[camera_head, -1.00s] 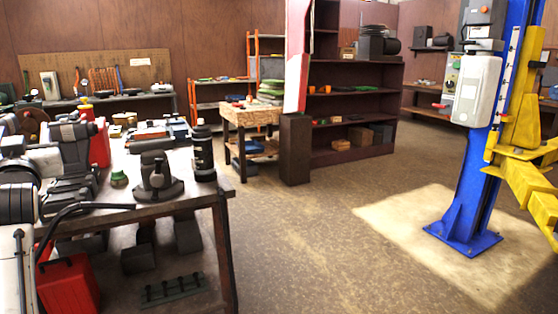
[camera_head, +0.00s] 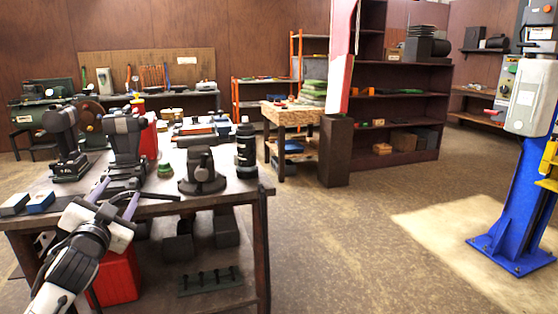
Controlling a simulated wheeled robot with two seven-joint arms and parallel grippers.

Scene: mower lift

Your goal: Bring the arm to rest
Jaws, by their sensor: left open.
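My left arm comes in from the lower left, white with dark joints. Its gripper (camera_head: 117,196) is open, with two grey fingers apart and pointing up and away over the front edge of the workbench (camera_head: 218,206). No object shows between the fingers; whether they touch the bench cannot be told. My right arm and gripper are not in view.
Dark machines, a vise-like tool (camera_head: 202,172) and a black cylinder (camera_head: 246,150) stand on the bench. A red can (camera_head: 117,278) is beneath it. A blue lift post (camera_head: 515,225) stands at right. The floor (camera_head: 360,240) between is clear.

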